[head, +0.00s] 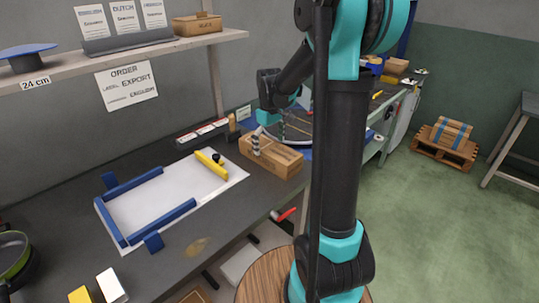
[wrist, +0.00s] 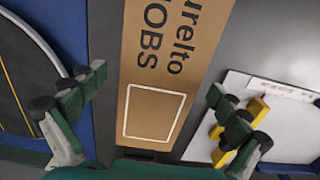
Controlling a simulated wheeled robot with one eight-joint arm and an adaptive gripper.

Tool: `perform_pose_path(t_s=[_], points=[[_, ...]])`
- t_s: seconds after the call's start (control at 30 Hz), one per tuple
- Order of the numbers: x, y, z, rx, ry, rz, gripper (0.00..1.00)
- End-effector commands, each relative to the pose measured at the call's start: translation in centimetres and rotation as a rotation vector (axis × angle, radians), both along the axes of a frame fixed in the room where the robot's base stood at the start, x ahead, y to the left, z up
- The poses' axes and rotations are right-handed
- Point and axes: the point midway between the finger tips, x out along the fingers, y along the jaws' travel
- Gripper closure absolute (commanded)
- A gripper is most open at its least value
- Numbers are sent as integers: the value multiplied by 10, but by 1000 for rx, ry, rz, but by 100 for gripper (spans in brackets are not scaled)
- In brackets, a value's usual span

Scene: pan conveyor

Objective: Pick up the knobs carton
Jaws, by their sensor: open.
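The knobs carton (head: 278,158) is a brown cardboard box lying on the dark bench, right of the white sheet. In the wrist view the carton (wrist: 172,62) shows black lettering ending in "OBS" and a blank white-outlined square. My gripper (wrist: 152,118) is open, with one finger to the left of the carton and one to the right. Gaps show between the fingers and the carton's sides in this view. In the head view my gripper (head: 259,138) is over the carton, partly hidden by its own wrist.
A white sheet (head: 160,208) with blue rails (head: 132,188) and a yellow bar (head: 211,164) lies left of the carton. A round conveyor (head: 291,128) is behind it. A shelf (head: 120,58) runs above the bench; a pan (head: 12,255) sits at the left edge.

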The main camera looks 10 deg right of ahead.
Motion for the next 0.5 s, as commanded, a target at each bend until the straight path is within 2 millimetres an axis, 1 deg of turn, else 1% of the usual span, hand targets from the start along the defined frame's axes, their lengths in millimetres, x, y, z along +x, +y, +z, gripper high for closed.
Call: perform_pose_path(t_s=[0.03, 0.1, 0.33, 0.5], points=[[0, 0, -4, 0, 0, 0, 0], [0, 0, -7, 0, 0, 0, 0], [0, 0, -8, 0, 0, 0, 0], [0, 0, -8, 0, 0, 0, 21]])
